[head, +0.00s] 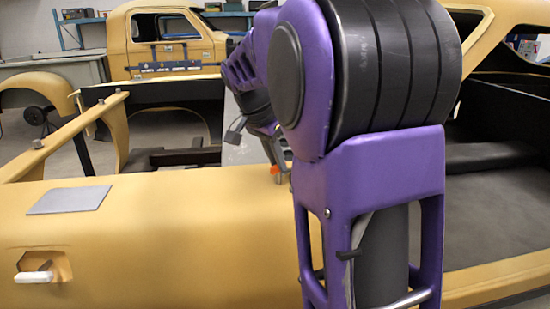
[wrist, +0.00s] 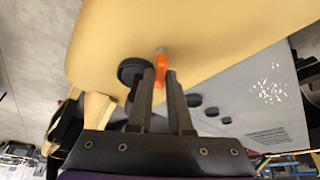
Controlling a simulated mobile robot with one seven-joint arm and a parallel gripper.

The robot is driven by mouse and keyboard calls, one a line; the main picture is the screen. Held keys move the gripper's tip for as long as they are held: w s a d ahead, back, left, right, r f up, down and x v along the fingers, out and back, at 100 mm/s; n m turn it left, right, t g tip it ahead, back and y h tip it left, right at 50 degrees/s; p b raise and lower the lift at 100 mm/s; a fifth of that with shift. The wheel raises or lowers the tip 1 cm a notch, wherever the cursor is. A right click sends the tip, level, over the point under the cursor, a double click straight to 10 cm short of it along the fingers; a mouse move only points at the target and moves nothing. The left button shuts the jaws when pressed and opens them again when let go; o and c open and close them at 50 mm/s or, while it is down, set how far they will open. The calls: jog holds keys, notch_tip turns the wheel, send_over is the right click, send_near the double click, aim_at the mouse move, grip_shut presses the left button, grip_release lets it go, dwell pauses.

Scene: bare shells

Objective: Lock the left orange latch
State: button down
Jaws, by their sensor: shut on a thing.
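The orange latch (wrist: 161,64) sits at the edge of the tan body panel, and it is the only orange piece I can make out. In the wrist view my gripper (wrist: 159,78) has its two dark fingers on either side of the latch, shut on it. In the head view the latch (head: 275,170) is a small orange spot at the panel's top edge, beside my gripper (head: 282,166). My purple arm hides much of that area, and the latch's exact angle is hard to tell.
The tan vehicle shell (head: 150,235) fills the foreground, with a grey plate (head: 69,199) and a white handle (head: 34,277) on it. A black round part (wrist: 134,71) is just left of the fingers in the wrist view. Another tan cab (head: 165,42) stands behind.

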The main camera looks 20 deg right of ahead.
jog(key=m+g+p, duration=0.1)
jog(key=m, duration=0.3)
jog(key=shift+w+r+m+g+p, duration=0.15)
jog(key=shift+m+g+p, duration=0.15)
jog(key=shift+g+p, duration=0.1)
jog(key=shift+m+g+p, duration=0.6)
jog(key=shift+m+p, duration=0.1)
jog(key=shift+m, duration=0.8)
jog(key=c, duration=0.8)
grip_release()
jog(key=shift+c, duration=0.2)
jog(key=p+v, duration=0.2)
jog(key=v, duration=1.5)
jog(key=shift+p, duration=0.4)
jog(key=shift+w+a, duration=0.1)
jog(key=shift+w, duration=0.05)
